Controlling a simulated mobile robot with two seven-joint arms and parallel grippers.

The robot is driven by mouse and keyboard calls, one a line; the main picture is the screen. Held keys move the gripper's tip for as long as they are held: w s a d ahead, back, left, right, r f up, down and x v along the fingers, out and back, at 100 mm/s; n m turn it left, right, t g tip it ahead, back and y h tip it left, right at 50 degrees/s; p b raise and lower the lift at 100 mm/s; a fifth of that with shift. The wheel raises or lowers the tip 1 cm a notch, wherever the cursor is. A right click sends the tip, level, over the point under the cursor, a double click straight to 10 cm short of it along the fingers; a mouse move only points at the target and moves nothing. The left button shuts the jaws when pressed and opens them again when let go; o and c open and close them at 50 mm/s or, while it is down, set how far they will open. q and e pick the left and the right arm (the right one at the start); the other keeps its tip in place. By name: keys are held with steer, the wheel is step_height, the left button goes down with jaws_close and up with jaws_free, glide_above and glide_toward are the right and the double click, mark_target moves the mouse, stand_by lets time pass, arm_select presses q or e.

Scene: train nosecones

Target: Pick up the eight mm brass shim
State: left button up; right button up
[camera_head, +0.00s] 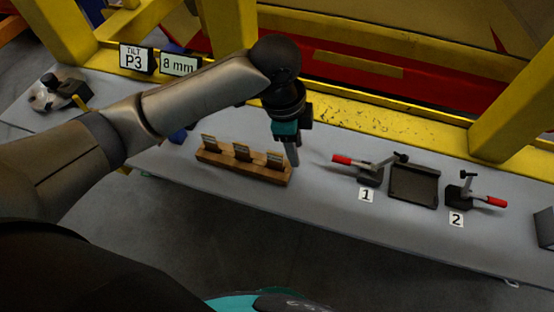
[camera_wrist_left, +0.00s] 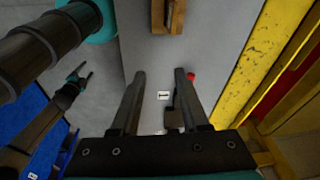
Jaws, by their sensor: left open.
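A wooden rack (camera_head: 243,166) on the grey bench holds three small upright labelled pieces (camera_head: 241,152). Their labels are too small to read, so I cannot tell which is the eight mm brass shim. My left gripper (camera_head: 293,160) points down just beyond the rack's right end, apart from it as far as I can see. In the left wrist view its two fingers (camera_wrist_left: 159,72) are spread with nothing between them. The rack (camera_wrist_left: 168,28) shows there at the top edge, beyond the fingertips, with one upright piece in it.
Red-handled clamps stand at label 1 (camera_head: 366,195) and label 2 (camera_head: 456,219), with a dark tray (camera_head: 414,184) between them. Signs read "TILT P3" (camera_head: 136,59) and "8 mm" (camera_head: 180,65). A yellow frame (camera_head: 390,121) borders the bench's back. The bench front is clear.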

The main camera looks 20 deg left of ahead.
arm_select(q)
steer(key=m+y, duration=0.1)
steer(key=y, duration=0.1)
glide_toward(275, 160)
steer(key=shift+m+g, duration=0.3)
steer(key=shift+g, duration=0.1)
steer(key=shift+w+a+f+b, duration=0.1)
steer(key=shift+w+f+b, duration=0.1)
steer(key=shift+f, duration=1.6)
steer(key=shift+w+d+f+b, duration=0.1)
steer(key=shift+w+f, duration=0.05)
steer(key=shift+f, duration=1.65)
steer(key=shift+w+a+f+b, duration=0.1)
steer(key=shift+w+f+b, duration=0.1)
steer(key=shift+f, duration=1.65)
jaws_close()
steer(key=shift+r, duration=0.1)
